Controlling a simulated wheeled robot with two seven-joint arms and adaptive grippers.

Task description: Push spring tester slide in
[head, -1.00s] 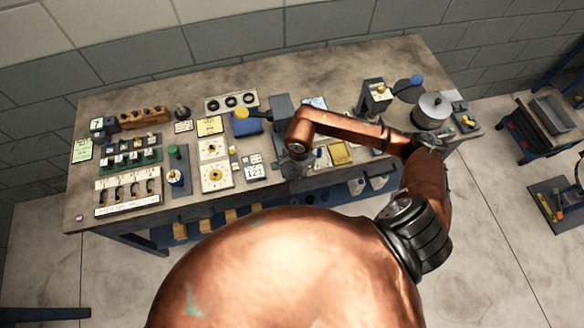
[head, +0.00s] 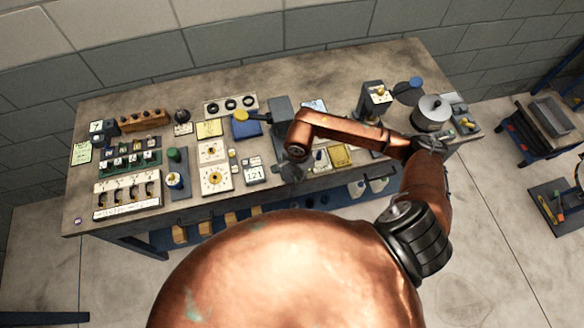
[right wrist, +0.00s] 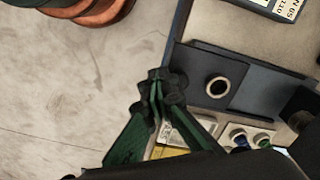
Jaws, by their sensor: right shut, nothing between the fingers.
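My right gripper (head: 286,170) is at the front edge of the bench, below the hanging end of my copper arm. In the right wrist view its green fingers (right wrist: 156,86) are together and empty. Just right of the fingertips there is a dark grey block with a pale-ringed round hole or knob (right wrist: 217,87), on a blue-grey base (right wrist: 192,48). This looks like the spring tester's slide, but I cannot be sure. A small gap seems to separate fingertips and block; contact is unclear. In the head view, a grey upright housing (head: 282,113) stands behind the gripper, and my arm hides much around it. My left gripper is not in view.
The bench (head: 350,62) is crowded. A numbered box (head: 254,172) and a dial panel (head: 215,180) stand left of the gripper. A yellow item (head: 341,156) lies to its right, and a pot (head: 432,112) stands at the far right. Open floor lies in front.

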